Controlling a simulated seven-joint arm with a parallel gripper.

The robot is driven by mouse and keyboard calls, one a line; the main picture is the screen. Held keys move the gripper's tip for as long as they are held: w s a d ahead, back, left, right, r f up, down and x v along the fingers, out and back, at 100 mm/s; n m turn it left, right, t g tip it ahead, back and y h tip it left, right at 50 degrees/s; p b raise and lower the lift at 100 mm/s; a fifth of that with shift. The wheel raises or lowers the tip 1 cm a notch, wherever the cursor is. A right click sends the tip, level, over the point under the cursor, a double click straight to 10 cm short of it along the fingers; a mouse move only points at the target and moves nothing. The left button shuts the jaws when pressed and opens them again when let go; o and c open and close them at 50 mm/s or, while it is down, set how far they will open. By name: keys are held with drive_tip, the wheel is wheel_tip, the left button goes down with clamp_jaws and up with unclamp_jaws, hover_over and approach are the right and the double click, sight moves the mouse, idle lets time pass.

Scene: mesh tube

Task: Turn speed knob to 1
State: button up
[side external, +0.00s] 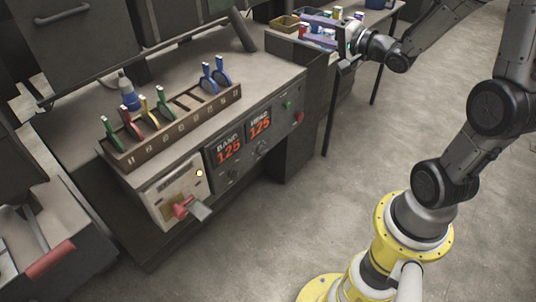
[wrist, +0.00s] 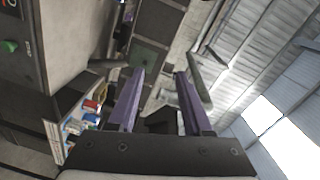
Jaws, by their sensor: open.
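The machine's front panel (side external: 275,125) carries two red-digit displays reading 125. A dark knob (side external: 232,174) sits below the left display and another dark knob (side external: 261,149) below the right one. I cannot read which one is the speed knob or its setting. My gripper (side external: 306,28) is at the back right, above and beyond the panel's right end, apart from the knobs. Its two purple fingers point left, open and empty. In the wrist view, the open gripper (wrist: 160,74) has nothing between its fingers; the panel's green button (wrist: 10,46) shows at the upper left, with no knob clearly visible.
A rack (side external: 170,130) of coloured-handled tools stands on the machine top beside a blue-and-white bottle (side external: 128,92). Bins (side external: 285,25) lie behind my gripper. The floor in front is clear.

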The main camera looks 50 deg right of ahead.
approach(265, 152)
drive_tip(key=shift+m+t+y, duration=0.3)
drive_tip(key=shift+m, duration=0.1)
drive_tip(key=w, duration=0.8)
drive_tip(key=shift+w+d+f, duration=0.1)
drive_tip(key=shift+w+f, duration=0.1)
drive_tip(key=shift+c, duration=0.3)
clamp_jaws()
